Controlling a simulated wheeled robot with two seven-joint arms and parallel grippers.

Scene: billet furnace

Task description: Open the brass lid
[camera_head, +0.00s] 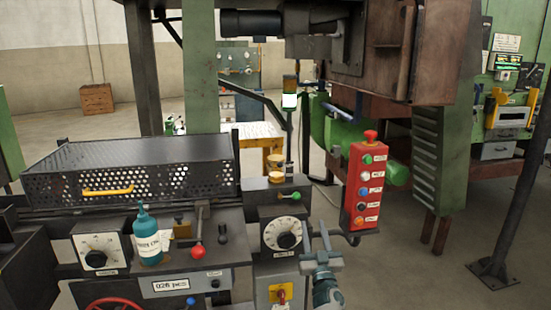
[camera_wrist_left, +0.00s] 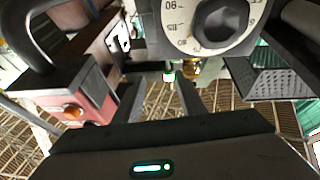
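A small brass fitting stands on the dark block behind the right-hand dial. Its upper round brass part (camera_head: 276,160) looks like the lid, above a lower brass part (camera_head: 276,177); its exact position is too small to tell. A brass piece (camera_wrist_left: 189,68) also shows beyond the fingers in the left wrist view, under the dial. My left gripper (camera_head: 318,240) is in front of the panel, right of the dial and below the red button box, with its fingers pointing up. Its two fingers (camera_wrist_left: 160,98) are apart and empty. My right gripper is not in view.
A green-knobbed lever (camera_head: 292,197) lies close to the brass fitting. The dial (camera_head: 283,235) is just left of my gripper. The red button box (camera_head: 366,187) hangs to the upper right. A red-knobbed lever (camera_head: 197,252) and blue bottle (camera_head: 147,238) stand further left.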

